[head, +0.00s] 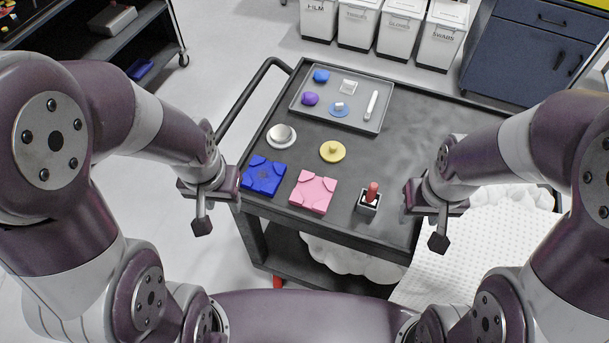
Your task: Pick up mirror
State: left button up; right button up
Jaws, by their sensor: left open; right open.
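The mirror appears to be the round, shiny silver disc (282,133) on a white round base, at the left side of the dark cart top (400,100). My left gripper (203,208) is open and empty, off the cart's left edge, nearer to me than the mirror and apart from it. My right gripper (438,222) is open and empty by the cart's right edge, far from the mirror. Neither gripper touches anything that I can see.
A blue square block (264,173), a pink one (313,190) and a small box with a red-topped piece (370,194) line the near edge. A yellow knobbed disc (332,151) sits behind. A grey tray (380,114) holds small items. The cart's right side is clear.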

aim_at(280, 134)
jog(key=j+z, duration=0.2)
jog(key=z, duration=0.25)
jog(key=j+z, duration=0.25)
jog(key=z, duration=0.25)
jog(key=j+z, duration=0.2)
jog(key=z, duration=0.25)
jog(key=j+z, duration=0.2)
jog(key=z, duration=0.25)
jog(key=k+j+z, duration=0.1)
jog(key=k+j, duration=0.15)
jog(key=j, duration=0.15)
jog(key=k+j+z, duration=0.1)
jog(key=j, duration=0.3)
jog(key=k+j+z, duration=0.15)
jog(key=k+j, duration=0.2)
